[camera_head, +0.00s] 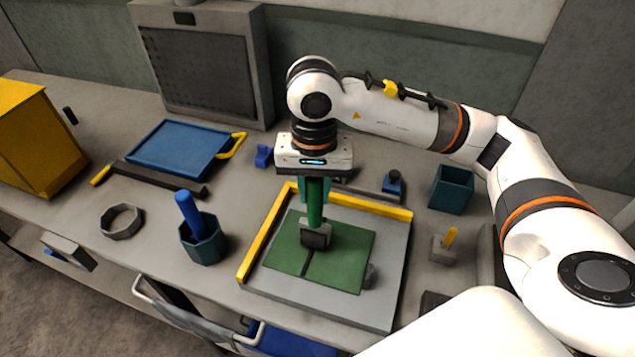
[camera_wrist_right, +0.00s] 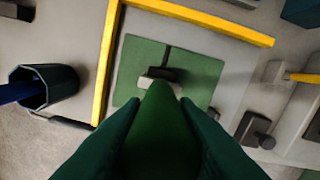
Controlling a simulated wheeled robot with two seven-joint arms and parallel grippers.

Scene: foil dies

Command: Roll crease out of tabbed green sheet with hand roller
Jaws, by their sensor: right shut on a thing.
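The green sheet (camera_head: 340,261) lies flat on a grey board (camera_head: 365,312) with yellow edge strips along its left and far sides. A dark line, which looks like the crease, runs across the sheet (camera_wrist_right: 195,68). My right gripper (camera_head: 314,190) is shut on the green handle of the hand roller (camera_head: 316,234), above the sheet. The roller's dark and pale head (camera_wrist_right: 160,76) is over the crease line; I cannot tell whether it presses on the sheet. A small grey tab or knob (camera_head: 370,275) sits at the sheet's right edge. My left gripper is not in view.
A dark cup (camera_head: 203,245) holding a blue rod stands left of the board. A blue tray (camera_head: 178,148), a grey ring (camera_head: 122,219) and a yellow box (camera_head: 35,135) are further left. A teal bin (camera_head: 451,190) and a grey block with a yellow peg (camera_head: 443,248) stand right.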

